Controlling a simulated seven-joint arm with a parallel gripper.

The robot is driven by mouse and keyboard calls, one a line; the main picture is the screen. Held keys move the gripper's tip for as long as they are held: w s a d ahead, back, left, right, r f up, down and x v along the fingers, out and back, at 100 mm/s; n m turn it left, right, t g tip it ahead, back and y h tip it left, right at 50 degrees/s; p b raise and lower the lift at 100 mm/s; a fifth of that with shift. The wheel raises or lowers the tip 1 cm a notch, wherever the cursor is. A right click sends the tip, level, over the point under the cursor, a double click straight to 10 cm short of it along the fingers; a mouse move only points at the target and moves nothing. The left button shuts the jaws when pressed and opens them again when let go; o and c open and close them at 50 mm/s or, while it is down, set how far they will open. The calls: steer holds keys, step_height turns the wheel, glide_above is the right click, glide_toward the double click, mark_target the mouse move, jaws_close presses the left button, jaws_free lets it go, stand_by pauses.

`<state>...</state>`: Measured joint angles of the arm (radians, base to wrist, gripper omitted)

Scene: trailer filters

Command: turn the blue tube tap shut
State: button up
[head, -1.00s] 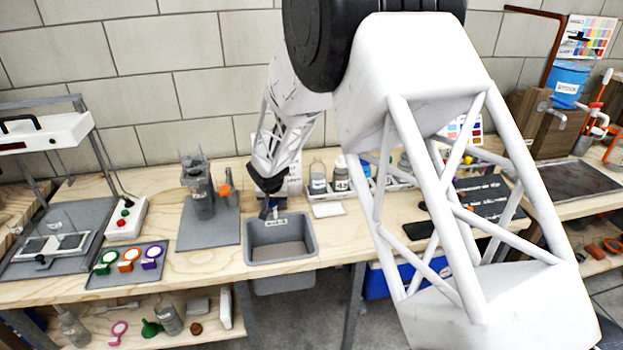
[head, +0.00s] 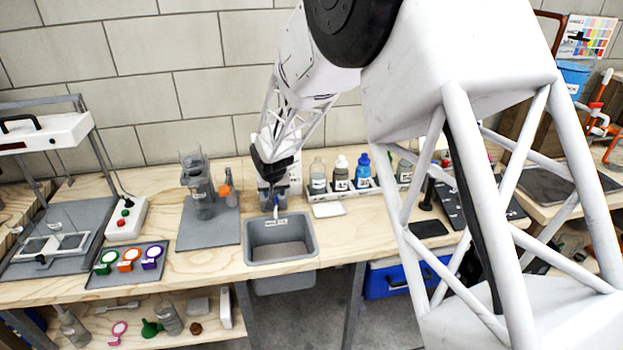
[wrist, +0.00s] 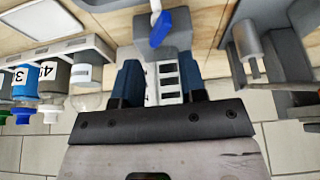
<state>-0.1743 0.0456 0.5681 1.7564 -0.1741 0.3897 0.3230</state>
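My gripper (wrist: 160,75) is open in the wrist view, its two blue-padded fingers apart. A white block with dark slots (wrist: 169,82) shows between them, and a grey block (wrist: 150,38) lies just beyond the fingertips. A small blue lever-like piece (wrist: 161,29) projects from the grey block, beyond the fingers and apart from them; it looks like the blue tap. In the head view my gripper (head: 272,185) is behind the grey sink basin (head: 249,246), with a small blue piece (head: 276,201) below it. My wrist hides most of the fixture there.
A rack of bottles (head: 348,190) stands right of the fixture, with a white pad (head: 327,210) in front. A grey mat with glassware (head: 208,236) is on the left. A blue drum (head: 574,76) stands far right, partly hidden by my arm. The bench before the bottles is mostly clear.

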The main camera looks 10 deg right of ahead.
steer(key=s+d+r, duration=0.4)
steer(key=s+r, duration=0.4)
steer(key=s, duration=0.1)
steer(key=s+d+r, duration=0.4)
steer(key=s+r, duration=0.4)
steer(key=s, duration=0.2)
steer(key=shift+s+r+g, duration=0.15)
steer(key=shift+s+g, duration=0.15)
stand_by(0.4)
steer(key=w+a+f+n, duration=0.3)
steer(key=w+f+n, duration=0.2)
steer(key=n, duration=0.5)
steer(key=w+a+f+n+h, duration=0.1)
steer(key=w+a+f+n, duration=0.2)
steer(key=w+f+n, duration=0.2)
steer(key=w+a+f+n+h, duration=0.1)
steer(key=w+a+f+n, duration=0.2)
steer(key=w+n, duration=0.6)
steer(key=shift+w+a+f+n, duration=0.35)
steer(key=shift+f+n, duration=0.55)
steer(key=shift+n, duration=1.9)
steer(key=shift+f, duration=0.1)
